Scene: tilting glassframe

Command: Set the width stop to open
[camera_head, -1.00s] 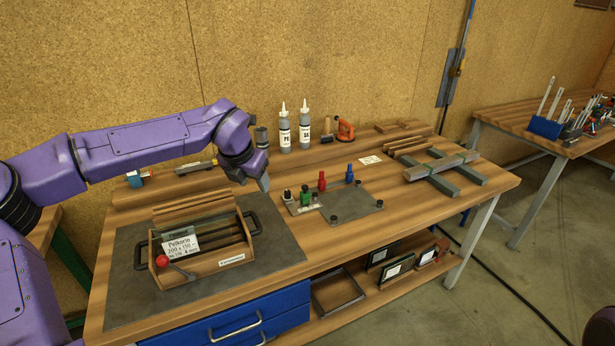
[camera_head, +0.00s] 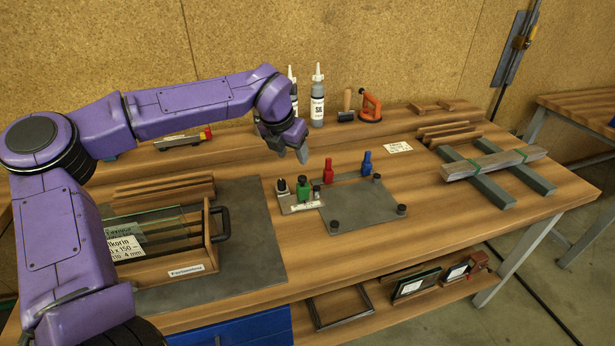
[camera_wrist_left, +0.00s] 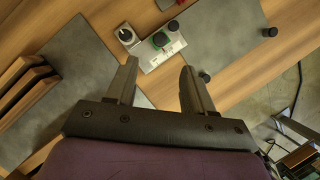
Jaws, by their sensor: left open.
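A pale metal block (camera_head: 299,203) with a green knob (camera_head: 303,188) and a dark knob (camera_head: 282,187) sits at the left edge of a grey plate (camera_head: 360,208). A red knob (camera_head: 328,171) and a blue knob (camera_head: 367,163) stand along the plate's far side. I cannot tell which part is the width stop. My left gripper (camera_head: 290,155) is open and empty, above and slightly behind the block. In the left wrist view, the gripper (camera_wrist_left: 160,68) has its fingers apart, with the green knob (camera_wrist_left: 160,40) and dark knob (camera_wrist_left: 126,36) beyond the tips. My right gripper is out of view.
A wooden tray (camera_head: 175,270) with glass panes and labels stands on a dark mat (camera_head: 258,250) at left. Bottles (camera_head: 317,98) and an orange tool (camera_head: 370,106) stand at the back. Wood strips and grey bars (camera_head: 485,185) lie at right. The bench between plate and bars is clear.

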